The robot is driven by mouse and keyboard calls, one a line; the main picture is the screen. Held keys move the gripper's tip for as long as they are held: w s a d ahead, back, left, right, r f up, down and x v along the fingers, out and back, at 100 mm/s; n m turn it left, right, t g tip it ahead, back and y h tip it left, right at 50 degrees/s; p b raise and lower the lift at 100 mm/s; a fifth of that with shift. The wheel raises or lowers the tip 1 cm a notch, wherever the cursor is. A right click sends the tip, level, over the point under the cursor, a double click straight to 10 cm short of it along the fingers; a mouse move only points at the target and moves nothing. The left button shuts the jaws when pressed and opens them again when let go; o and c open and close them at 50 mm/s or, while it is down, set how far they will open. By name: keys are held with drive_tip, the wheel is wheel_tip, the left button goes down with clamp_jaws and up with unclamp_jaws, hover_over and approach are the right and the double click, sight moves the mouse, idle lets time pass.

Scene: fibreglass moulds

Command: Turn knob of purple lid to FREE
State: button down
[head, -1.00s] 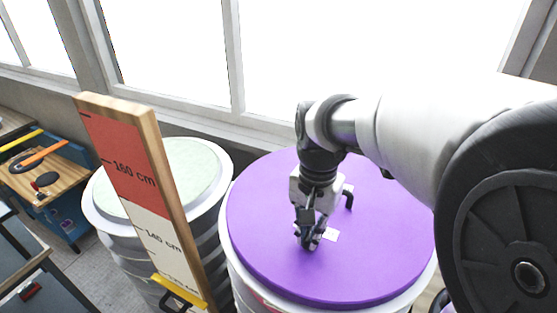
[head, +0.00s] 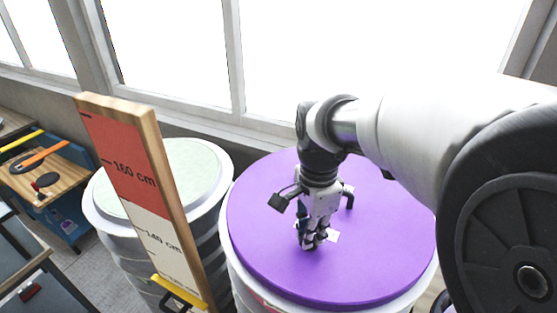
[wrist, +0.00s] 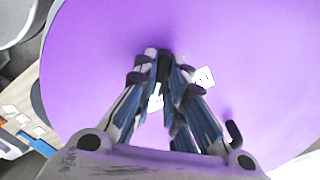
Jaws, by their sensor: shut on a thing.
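The purple lid (head: 385,240) lies flat on a large white drum; it also fills much of the wrist view (wrist: 100,70). My gripper (head: 311,243) points down at the lid, left of and below its middle in the head view. In the wrist view my gripper (wrist: 164,64) is shut on a small dark knob (wrist: 163,72), mostly hidden between the fingertips. One white label (wrist: 204,77) lies right of the fingers and another (wrist: 155,98) shows between them. Their print is too small to read, so I cannot tell the knob's setting.
A black hooked handle (wrist: 234,132) stands on the lid beside my gripper. A tall height board (head: 125,150) stands to the left, before a second drum with a pale green lid (head: 165,175). A wooden-topped workbench (head: 45,185) holds tools at far left.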

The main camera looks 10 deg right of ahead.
idle(0.5)
drive_tip(key=c, duration=1.6)
unclamp_jaws()
drive_tip(key=shift+c, duration=0.2)
drive_tip(key=shift+r, duration=0.1)
wheel_tip(320, 180, up, 12)
